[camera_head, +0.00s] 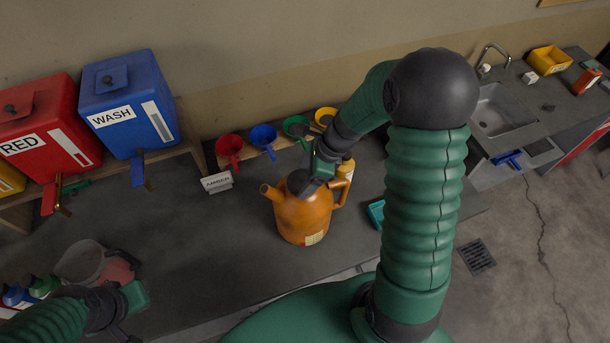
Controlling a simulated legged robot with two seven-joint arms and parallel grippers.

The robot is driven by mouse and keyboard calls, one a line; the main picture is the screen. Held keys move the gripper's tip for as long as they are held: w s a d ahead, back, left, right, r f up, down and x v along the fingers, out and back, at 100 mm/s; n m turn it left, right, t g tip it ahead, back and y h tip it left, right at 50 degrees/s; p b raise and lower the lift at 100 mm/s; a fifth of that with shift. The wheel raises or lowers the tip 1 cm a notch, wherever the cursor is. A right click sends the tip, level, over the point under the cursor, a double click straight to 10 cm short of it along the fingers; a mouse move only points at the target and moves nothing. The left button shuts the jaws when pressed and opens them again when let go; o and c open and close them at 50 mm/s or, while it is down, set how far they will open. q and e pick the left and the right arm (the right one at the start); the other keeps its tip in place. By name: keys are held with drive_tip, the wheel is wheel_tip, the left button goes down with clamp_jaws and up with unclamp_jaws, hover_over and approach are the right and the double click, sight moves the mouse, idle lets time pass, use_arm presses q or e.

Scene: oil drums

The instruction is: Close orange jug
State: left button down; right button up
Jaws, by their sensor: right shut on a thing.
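The orange jug (302,220) stands upright on the dark counter, with its spout to the left and its handle to the right. My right gripper (308,184) reaches down onto the jug's top and is shut on a dark lid there. The gripper hides much of the jug's opening, so I cannot tell how the lid sits on it. My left gripper (130,318) is at the lower left, beside a clear pitcher with red contents (95,265).
An AMBER sign (217,182) and several coloured funnels (263,138) are behind the jug. A teal tray (376,213) lies right of it. Small bottles (30,292) stand lower left. The counter left of the jug is clear.

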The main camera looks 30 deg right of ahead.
idle(0.6)
drive_tip(key=shift+f, duration=0.1)
drive_tip(key=o, duration=1.3)
wheel_tip(320, 180, up, 7)
drive_tip(key=p, duration=0.7)
drive_tip(key=shift+s, duration=0.1)
